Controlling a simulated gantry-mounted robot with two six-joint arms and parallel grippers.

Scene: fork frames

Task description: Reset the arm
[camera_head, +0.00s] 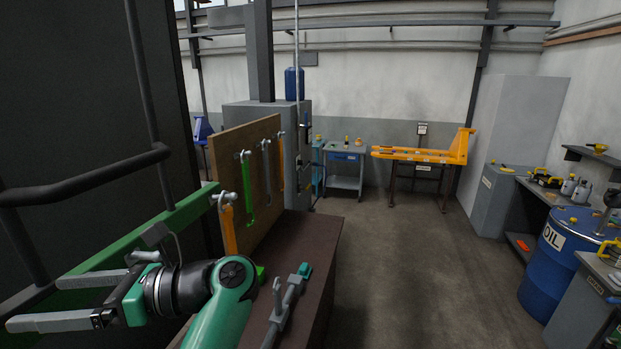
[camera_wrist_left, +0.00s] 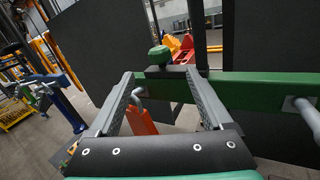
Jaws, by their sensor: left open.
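My left gripper (camera_head: 35,303) is at the lower left of the head view, with its two grey fingers spread apart and pointing left. In the left wrist view the same gripper (camera_wrist_left: 160,76) is open, with nothing between its fingertips. A green beam (camera_wrist_left: 262,92) lies beyond the fingers there, and an orange piece (camera_wrist_left: 140,121) shows below it between the fingers. My left arm covers part of the dark table in the head view. My right gripper is not clearly seen.
A wooden board (camera_head: 235,145) with hanging tools, including a green one (camera_head: 247,187) and an orange one (camera_head: 229,230), stands on the brown table (camera_head: 318,240). A grey metal part (camera_head: 283,308) lies near its front. A blue oil drum (camera_head: 562,262) stands right. The middle floor is clear.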

